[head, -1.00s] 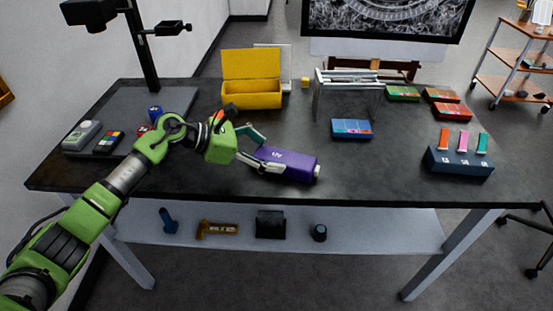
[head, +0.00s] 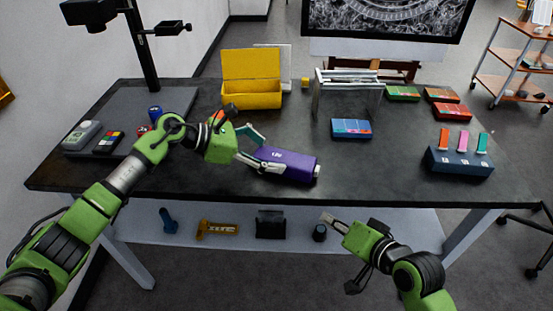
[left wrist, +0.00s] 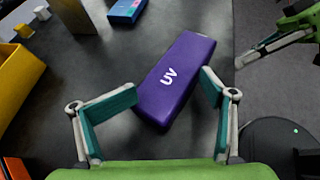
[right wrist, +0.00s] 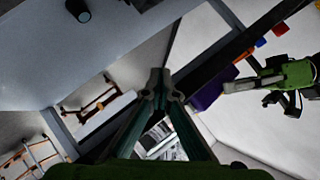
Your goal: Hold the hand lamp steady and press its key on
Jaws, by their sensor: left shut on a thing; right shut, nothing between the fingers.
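The hand lamp is a purple block marked "UV" (head: 292,166), lying near the front middle of the table; it also shows in the left wrist view (left wrist: 178,82). My left gripper (head: 262,160) is shut on its left part, with one finger on either side in the left wrist view (left wrist: 170,88). A small pale part (head: 317,175) shows at the lamp's right end; I cannot tell whether it is the key. My right gripper (head: 327,217) is shut and empty, in front of the table edge and apart from the lamp. A purple piece of the lamp (right wrist: 208,92) shows in the right wrist view.
A blue box (head: 351,129) lies behind the lamp, and a yellow open box (head: 251,102) stands further back. A dark blue holder with coloured tabs (head: 459,162) stands at the right. A lower shelf (head: 370,232) holds several items.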

